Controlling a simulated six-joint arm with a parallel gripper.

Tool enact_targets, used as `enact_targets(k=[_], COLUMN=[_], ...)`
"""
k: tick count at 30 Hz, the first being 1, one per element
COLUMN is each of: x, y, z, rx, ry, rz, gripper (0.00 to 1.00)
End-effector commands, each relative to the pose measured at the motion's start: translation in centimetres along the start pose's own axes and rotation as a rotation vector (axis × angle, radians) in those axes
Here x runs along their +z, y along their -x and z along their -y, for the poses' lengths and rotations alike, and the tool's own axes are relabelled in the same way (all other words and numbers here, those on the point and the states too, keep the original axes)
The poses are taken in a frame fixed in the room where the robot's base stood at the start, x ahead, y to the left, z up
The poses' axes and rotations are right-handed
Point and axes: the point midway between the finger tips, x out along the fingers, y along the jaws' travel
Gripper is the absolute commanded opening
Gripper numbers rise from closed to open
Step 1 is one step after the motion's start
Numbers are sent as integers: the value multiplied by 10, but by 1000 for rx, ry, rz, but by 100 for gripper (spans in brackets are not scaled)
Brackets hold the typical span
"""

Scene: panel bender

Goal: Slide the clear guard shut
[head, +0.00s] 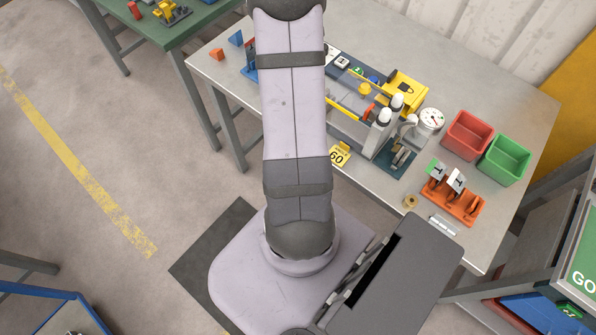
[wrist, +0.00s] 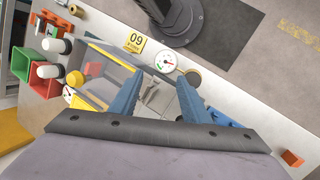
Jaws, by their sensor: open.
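The panel bender (head: 405,88) stands on the grey table, with a yellow housing and white-capped posts. What looks like its clear guard (wrist: 108,68) is a see-through greyish panel beside a yellow bar, left of my fingers in the wrist view. Its exact edges are hard to make out. My gripper (wrist: 158,84) is open, its two blue fingers apart over the bender. Pale grey parts show between the fingers, and I cannot tell whether either finger touches anything. In the head view my arm hides part of the bender, and my gripper does not show.
A dial gauge (head: 431,119), a red bin (head: 467,136) and a green bin (head: 505,159) stand to the right. An orange rack (head: 452,203) and brass ring (head: 410,202) lie near the front edge. A yellow "60" sign (head: 339,156) is at the table's front.

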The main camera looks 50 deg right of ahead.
Motion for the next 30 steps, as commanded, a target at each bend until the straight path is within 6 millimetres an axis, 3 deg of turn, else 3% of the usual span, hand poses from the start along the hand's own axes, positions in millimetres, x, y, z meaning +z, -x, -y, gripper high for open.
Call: enact_targets(k=[4,9,30], x=[11,27,92], y=[-19,-44,-151], z=[21,32,26], rx=[41,98,363], ry=[101,224,758], rz=[8,1,-40], gripper=[43,43,43])
